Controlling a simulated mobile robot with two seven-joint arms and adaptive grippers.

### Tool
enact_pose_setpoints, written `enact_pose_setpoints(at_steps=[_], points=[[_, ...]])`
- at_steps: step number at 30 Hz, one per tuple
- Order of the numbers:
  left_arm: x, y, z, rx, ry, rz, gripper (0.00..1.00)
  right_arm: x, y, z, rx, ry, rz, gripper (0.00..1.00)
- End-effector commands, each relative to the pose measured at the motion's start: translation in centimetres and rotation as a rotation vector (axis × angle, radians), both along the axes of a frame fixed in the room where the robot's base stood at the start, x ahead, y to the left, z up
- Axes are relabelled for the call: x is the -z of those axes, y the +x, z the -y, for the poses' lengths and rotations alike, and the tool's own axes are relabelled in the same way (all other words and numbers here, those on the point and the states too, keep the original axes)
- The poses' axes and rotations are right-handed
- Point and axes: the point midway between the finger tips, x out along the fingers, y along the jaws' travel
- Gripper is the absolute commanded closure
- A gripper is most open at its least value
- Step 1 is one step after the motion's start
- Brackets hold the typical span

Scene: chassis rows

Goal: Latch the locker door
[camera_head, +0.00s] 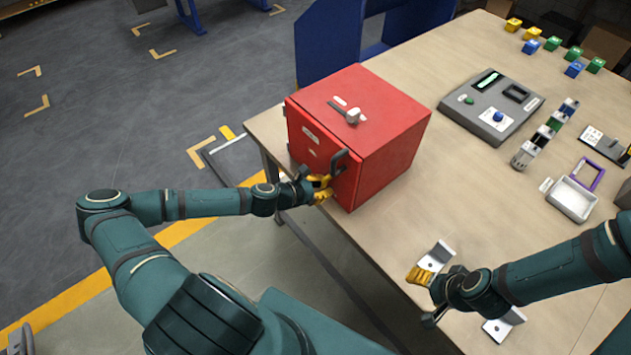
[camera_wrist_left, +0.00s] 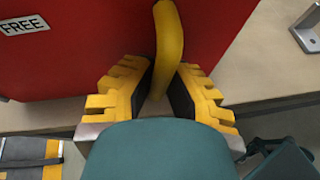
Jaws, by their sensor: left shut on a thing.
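A red locker (camera_head: 365,130) stands at the table's left edge. Its door (camera_head: 312,145) faces left and looks flush with the box.
A grey lever piece (camera_head: 350,114) lies on the locker top. A grey control box (camera_head: 490,105), small coloured blocks (camera_head: 574,69) and a white tray (camera_head: 572,200) are on the right of the table (camera_head: 440,190). The table between locker and tray is clear.

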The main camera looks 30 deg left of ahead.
Motion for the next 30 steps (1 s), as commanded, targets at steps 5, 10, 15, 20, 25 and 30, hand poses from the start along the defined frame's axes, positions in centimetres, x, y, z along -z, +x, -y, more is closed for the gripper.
enact_pose_setpoints(at_steps=[5, 10, 15, 20, 25, 30], points=[[0.0, -0.1, 0.7, -0.004, -0.079, -0.033, 1.00, -0.2, 0.0, 0.0, 0.000, 0.000, 0.000, 0.33], [0.1, -0.2, 1.1, -0.002, -0.120, -0.050, 1.00, -0.2, 0.0, 0.0, 0.000, 0.000, 0.000, 0.33], [0.1, -0.2, 1.3, -0.002, -0.137, -0.058, 1.00, -0.3, 0.0, 0.0, 0.000, 0.000, 0.000, 0.33], [0.1, -0.2, 1.3, -0.001, -0.140, -0.060, 1.00, -0.3, 0.0, 0.0, 0.001, 0.000, 0.000, 0.33], [0.1, -0.2, 1.3, -0.001, -0.139, -0.060, 1.00, -0.2, 0.0, 0.0, 0.001, 0.000, 0.000, 0.33], [0.1, -0.2, 1.3, -0.001, -0.139, -0.060, 0.54, -0.2, 0.0, 0.0, 0.001, 0.000, 0.000, 0.33]])
